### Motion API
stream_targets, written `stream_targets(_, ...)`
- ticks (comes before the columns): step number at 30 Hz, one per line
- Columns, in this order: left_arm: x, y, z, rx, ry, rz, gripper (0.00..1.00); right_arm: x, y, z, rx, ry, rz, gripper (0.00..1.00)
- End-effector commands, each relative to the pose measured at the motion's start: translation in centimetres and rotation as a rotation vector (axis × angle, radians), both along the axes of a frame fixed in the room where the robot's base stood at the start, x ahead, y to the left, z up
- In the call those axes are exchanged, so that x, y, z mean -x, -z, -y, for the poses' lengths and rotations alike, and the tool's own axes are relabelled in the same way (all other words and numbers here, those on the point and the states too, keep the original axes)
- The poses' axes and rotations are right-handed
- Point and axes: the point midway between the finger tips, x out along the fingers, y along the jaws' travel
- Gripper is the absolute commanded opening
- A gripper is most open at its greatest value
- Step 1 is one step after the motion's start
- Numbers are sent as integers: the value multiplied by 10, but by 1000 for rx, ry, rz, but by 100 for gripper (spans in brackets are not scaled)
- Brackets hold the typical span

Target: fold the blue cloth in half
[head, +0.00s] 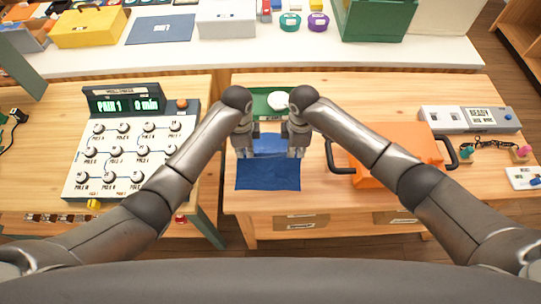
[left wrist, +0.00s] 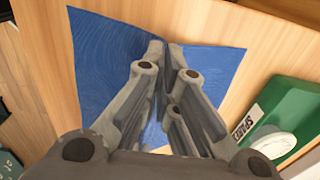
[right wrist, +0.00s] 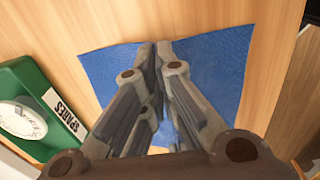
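The blue cloth (head: 268,176) lies near the front edge of the middle table. Its near part is flat and its far part (head: 270,143) shows between my grippers, looking raised. My left gripper (head: 245,154) is at the cloth's left side, its fingertips close together with cloth drawn up between them in the left wrist view (left wrist: 165,48). My right gripper (head: 296,154) is at the right side, its fingertips also close together on the cloth in the right wrist view (right wrist: 155,47). My fingers hide the pinched parts.
A green SPARES box (head: 262,103) with a white round piece stands just beyond the cloth. An orange case (head: 385,155) with black handles lies to the right. A dial panel (head: 130,150) stands on the left table, across a gap.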

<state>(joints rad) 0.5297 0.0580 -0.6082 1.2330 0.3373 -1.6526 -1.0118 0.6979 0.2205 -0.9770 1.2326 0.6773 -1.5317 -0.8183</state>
Motion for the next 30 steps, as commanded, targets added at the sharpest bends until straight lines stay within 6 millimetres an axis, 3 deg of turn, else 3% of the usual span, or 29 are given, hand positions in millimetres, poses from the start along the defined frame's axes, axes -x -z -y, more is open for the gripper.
stream_targets(3,0,-9,0,1,0,1,0,0,-9,0,0,0,0,0)
stream_targets(19,-1,-16,1,2,1,3,0,0,-16,0,-1,0,0,0)
stream_targets(30,-1,-63,1,0,0,3,0,0,-62,-1,-1,-1,0,0)
